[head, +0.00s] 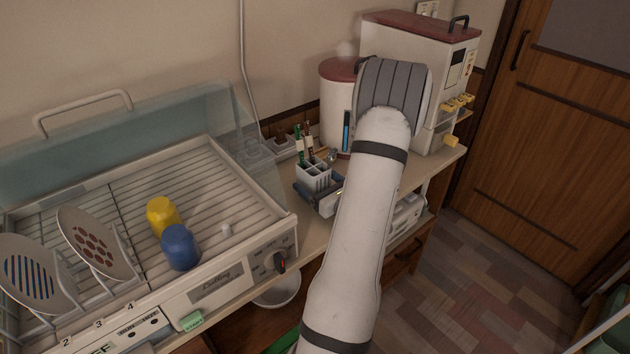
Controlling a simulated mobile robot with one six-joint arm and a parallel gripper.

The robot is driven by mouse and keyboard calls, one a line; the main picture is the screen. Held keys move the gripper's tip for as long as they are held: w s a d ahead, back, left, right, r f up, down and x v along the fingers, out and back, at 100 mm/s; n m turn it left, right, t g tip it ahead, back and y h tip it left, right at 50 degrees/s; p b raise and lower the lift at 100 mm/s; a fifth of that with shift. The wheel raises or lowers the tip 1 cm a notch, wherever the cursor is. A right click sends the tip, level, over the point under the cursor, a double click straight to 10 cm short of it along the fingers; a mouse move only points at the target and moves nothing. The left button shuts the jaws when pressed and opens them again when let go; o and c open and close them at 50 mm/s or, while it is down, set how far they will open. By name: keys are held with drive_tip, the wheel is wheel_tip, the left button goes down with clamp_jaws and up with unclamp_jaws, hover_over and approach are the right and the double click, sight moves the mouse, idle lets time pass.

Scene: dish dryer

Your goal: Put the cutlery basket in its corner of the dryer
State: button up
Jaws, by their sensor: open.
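The cutlery basket (314,174) is a small white divided holder. It stands on the counter right of the dryer, with green and dark red handled pieces upright in it. The dish dryer (270,212) is a cream tray with a wire rack, its clear lid raised at the back.
Two plates (95,243) stand in the rack's left part. A yellow cup (162,215) and a blue cup (180,247) are upside down near the middle. A red-lidded canister (337,95) and a rice dispenser (440,62) stand behind my arm.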

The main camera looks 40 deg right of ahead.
drive_tip(key=shift+w+d, duration=0.15)
drive_tip(key=shift+w, duration=1.15)
drive_tip(key=shift+c, duration=0.5)
drive_tip(key=c, duration=1.1)
drive_tip(key=shift+o, duration=0.2)
drive_tip(key=shift+r, duration=0.1)
wheel_tip(320, 180, up, 15)
drive_tip(key=p, duration=0.5)
drive_tip(key=shift+p, duration=0.4)
